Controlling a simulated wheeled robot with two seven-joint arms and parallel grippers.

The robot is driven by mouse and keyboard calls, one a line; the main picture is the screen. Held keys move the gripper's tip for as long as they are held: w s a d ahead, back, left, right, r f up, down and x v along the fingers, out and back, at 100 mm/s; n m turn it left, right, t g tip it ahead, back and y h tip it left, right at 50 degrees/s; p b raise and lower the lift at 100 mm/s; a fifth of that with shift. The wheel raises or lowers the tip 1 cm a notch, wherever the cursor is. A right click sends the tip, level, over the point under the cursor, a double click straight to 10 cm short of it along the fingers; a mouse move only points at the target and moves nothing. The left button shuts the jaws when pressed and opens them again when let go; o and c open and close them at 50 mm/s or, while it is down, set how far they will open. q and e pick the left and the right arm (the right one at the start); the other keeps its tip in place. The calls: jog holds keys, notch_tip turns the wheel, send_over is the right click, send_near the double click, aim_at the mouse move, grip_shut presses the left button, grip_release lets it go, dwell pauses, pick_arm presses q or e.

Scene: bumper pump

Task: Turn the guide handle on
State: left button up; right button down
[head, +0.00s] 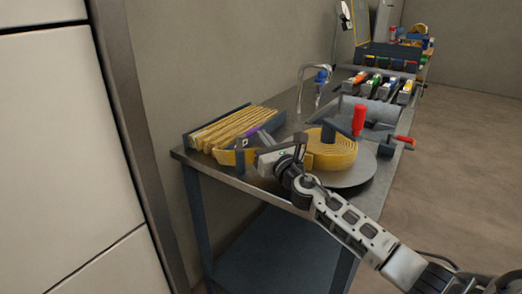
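A machine with a roll of yellow flat hose (332,155) on a round grey plate (352,177) stands on the metal workbench. An upright red handle (359,119) rises behind the roll. A second red handle (405,140) sticks out sideways at the bench's right edge. I cannot tell which one is the guide handle. My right gripper (258,150) is at the left of the roll, near the yellow hose strip and a small purple part (251,137). It is apart from both red handles. Its fingers are too small and overlapped to read. My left gripper is not in view.
A dark tray (222,121) of folded yellow hose lies on the bench (186,158) at left. A tap (307,82) stands behind. Several colored nozzles (374,82) sit farther back. A white-panelled wall (62,130) is close at left. The floor (455,165) at right is clear.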

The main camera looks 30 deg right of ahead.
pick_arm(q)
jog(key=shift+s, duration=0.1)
pick_arm(e)
jog(key=shift+w, duration=0.3)
jog(key=shift+d, duration=0.1)
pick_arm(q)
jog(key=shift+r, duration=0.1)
pick_arm(e)
jog(key=shift+s, duration=0.15)
jog(key=s+f, duration=0.1)
jog(key=s, duration=0.3)
jog(key=s+f+b, duration=0.1)
jog(key=s, duration=0.4)
jog(key=s+f, duration=0.1)
jog(key=s, duration=0.4)
jog(key=shift+a+f+b, duration=0.1)
jog(key=shift+a+b, duration=0.15)
jog(key=shift+b, duration=0.05)
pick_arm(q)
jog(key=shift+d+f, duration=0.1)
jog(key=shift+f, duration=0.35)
pick_arm(e)
jog(key=shift+s, duration=0.7)
